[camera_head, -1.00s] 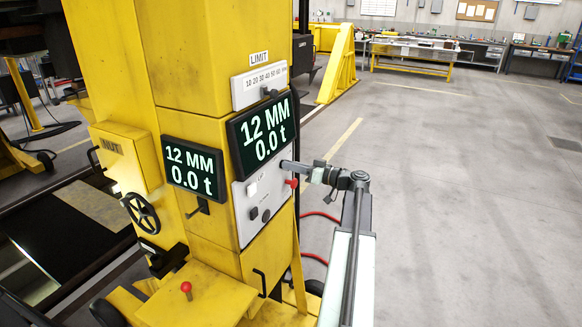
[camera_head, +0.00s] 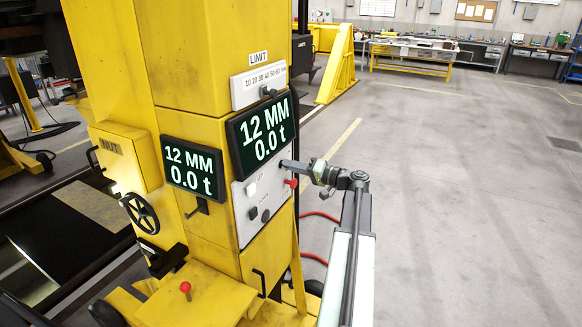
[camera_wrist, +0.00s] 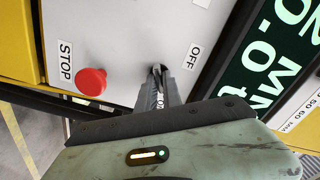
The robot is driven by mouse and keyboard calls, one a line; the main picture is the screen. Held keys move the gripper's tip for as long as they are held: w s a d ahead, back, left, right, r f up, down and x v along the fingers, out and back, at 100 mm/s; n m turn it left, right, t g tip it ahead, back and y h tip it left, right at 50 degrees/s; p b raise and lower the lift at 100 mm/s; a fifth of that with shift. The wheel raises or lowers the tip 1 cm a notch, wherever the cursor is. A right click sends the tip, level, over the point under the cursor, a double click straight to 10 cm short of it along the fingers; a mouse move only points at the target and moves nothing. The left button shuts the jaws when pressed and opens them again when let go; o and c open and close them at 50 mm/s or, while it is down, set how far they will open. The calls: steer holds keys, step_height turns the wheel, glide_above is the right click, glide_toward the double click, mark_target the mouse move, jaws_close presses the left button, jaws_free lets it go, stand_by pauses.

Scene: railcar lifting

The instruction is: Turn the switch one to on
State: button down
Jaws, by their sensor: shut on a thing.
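The grey control panel (camera_head: 244,213) is on the side of the yellow column, below the large display. The wrist view shows it close up (camera_wrist: 135,35), with an OFF label (camera_wrist: 194,57) and a red STOP button (camera_wrist: 91,82). My gripper (camera_head: 285,164) reaches the panel's upper right edge from the right. In the wrist view its narrow jaws (camera_wrist: 160,85) are shut on a small dark switch (camera_wrist: 157,70) beside the OFF label. The jaws hide most of the switch, so its setting cannot be read.
The large display (camera_head: 262,133) reads 12 MM and 0.0 t, just above my gripper. A smaller display (camera_head: 193,168) reads the same. A handwheel (camera_head: 140,213) and a red-topped lever (camera_head: 186,288) stand to the left. The floor (camera_head: 450,220) on the right is clear.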

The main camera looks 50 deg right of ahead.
steer(key=shift+m, duration=0.3)
steer(key=c, duration=1.5)
jaws_free()
steer(key=v, duration=0.8)
